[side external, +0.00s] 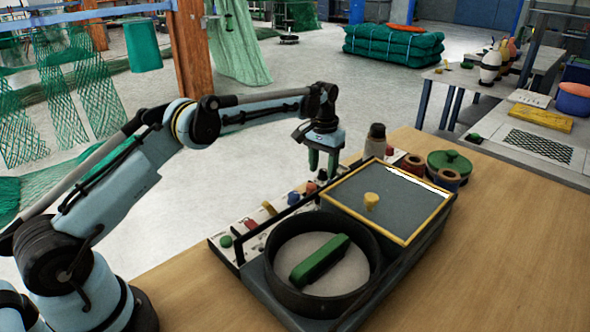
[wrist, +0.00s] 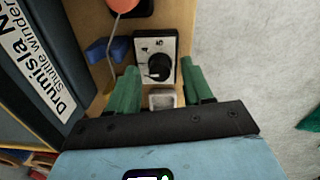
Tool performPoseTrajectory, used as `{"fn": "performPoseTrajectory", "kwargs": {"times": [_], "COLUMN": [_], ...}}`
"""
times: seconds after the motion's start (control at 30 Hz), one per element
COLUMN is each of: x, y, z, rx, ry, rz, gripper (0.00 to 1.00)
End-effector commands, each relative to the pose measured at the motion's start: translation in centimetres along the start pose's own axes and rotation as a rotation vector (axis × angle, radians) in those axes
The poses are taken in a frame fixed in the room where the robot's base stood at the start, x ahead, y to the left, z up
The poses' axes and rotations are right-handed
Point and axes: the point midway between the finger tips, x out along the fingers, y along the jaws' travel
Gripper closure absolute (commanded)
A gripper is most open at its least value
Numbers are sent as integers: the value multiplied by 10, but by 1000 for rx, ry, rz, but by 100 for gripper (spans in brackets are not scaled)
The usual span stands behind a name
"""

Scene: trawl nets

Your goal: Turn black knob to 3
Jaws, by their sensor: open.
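The black knob (wrist: 158,67) sits on a white plate with dial markings, in the wrist view. The markings are too small to read, and I cannot tell which number the knob points to. My gripper (wrist: 160,74) has two green fingers, spread apart on either side of the knob plate, with nothing between them that they touch. In the side view my gripper (side external: 323,160) points down over the far end of the control panel (side external: 240,250). The knob is too small to make out clearly there.
In the wrist view, a blue switch (wrist: 107,50) and an orange ball (wrist: 123,5) on a thin stem lie left of the knob. A whitish square (wrist: 162,98) is below it. A round black tray (side external: 290,290) with a green bar (side external: 320,258) stands beside the panel.

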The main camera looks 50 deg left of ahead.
Motion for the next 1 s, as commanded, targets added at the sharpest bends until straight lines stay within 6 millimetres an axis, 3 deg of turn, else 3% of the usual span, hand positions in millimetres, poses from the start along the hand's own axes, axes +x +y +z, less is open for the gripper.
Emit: {"fn": "performPoseTrajectory", "kwargs": {"times": [0.5,1.0], "x": [-64,-75], "y": [0,0], "z": [0,0], "rx": [0,0], "ry": [0,1], "rz": [0,0], "gripper": [50,50]}}
